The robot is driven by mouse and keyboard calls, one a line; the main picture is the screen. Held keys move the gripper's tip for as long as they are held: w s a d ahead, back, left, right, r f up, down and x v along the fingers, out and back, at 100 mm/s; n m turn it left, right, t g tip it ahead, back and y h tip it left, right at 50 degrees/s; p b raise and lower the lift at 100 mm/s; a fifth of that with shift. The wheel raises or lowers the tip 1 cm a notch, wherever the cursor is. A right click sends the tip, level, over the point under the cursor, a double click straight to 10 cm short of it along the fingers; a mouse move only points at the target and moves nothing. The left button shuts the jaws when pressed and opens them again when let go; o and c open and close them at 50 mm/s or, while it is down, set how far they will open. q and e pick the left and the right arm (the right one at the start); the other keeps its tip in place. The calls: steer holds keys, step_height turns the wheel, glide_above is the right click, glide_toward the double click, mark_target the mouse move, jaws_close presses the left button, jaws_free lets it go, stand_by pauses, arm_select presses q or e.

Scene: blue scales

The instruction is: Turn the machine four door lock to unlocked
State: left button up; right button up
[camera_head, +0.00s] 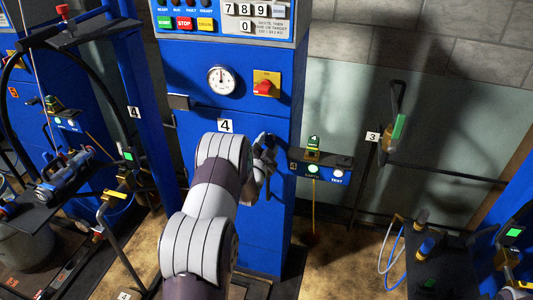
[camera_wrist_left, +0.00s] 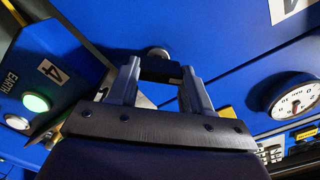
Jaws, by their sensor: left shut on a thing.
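The blue machine marked 4 (camera_head: 225,125) stands in the middle of the head view, with a blue door (camera_head: 200,125) on its front. My left arm reaches up across it, and my left gripper (camera_head: 265,150) is at the right part of the door. In the wrist view my left gripper (camera_wrist_left: 160,85) is shut on the door lock (camera_wrist_left: 160,68), a dark bar with a round grey hub, with one finger on each side. In the head view the gripper largely hides the lock, so its turn is hard to read there. My right gripper is in neither view.
Above the door are a round gauge (camera_head: 221,80) and a red switch on a yellow plate (camera_head: 264,86). A side box with lit lamps (camera_head: 320,170) juts out just right of the gripper. Other blue equipment (camera_head: 90,130) stands at left.

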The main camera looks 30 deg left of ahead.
arm_select(q)
steer(key=m+b, duration=0.5)
steer(key=shift+w+d+f, duration=0.1)
steer(key=shift+f, duration=0.05)
steer(key=shift+d+m+b, duration=0.1)
steer(key=shift+m+b, duration=1.9)
steer(key=o, duration=1)
steer(key=shift+o, duration=0.2)
steer(key=v, duration=1.2)
steer(key=shift+s+b, duration=0.35)
steer(key=shift+b, duration=0.1)
